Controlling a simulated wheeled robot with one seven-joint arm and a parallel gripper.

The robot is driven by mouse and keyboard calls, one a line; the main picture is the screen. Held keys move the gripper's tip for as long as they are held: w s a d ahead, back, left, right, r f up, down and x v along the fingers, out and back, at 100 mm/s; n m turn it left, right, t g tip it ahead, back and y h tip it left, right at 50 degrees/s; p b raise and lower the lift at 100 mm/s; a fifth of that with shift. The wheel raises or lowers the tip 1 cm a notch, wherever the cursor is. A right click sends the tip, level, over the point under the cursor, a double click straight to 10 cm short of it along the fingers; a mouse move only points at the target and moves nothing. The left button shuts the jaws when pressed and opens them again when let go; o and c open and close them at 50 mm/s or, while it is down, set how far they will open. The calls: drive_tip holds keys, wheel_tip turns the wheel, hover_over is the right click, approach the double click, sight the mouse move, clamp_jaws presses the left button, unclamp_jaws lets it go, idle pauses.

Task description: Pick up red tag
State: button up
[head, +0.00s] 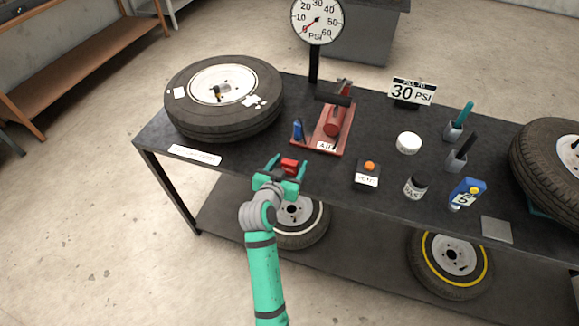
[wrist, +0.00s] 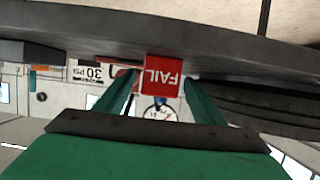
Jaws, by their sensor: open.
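The red tag (head: 289,165) is at the front edge of the black workbench in the head view. In the wrist view, which looks upside down, the red tag (wrist: 163,74) faces me with the white word FAIL on it. My gripper (head: 287,168) is at the bench's front edge, with its green fingers open on either side of the tag. In the wrist view my gripper (wrist: 160,88) shows a gap between each finger and the tag. The tag's lower part is hidden by the gripper in the head view.
A tire (head: 177,115) lies on the bench to the left, beside a white label strip (head: 195,155). A red pump (head: 333,122) stands behind my gripper. More wheels are on the lower shelf.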

drive_tip(key=c, duration=1.1)
drive_tip(key=shift+c, duration=0.2)
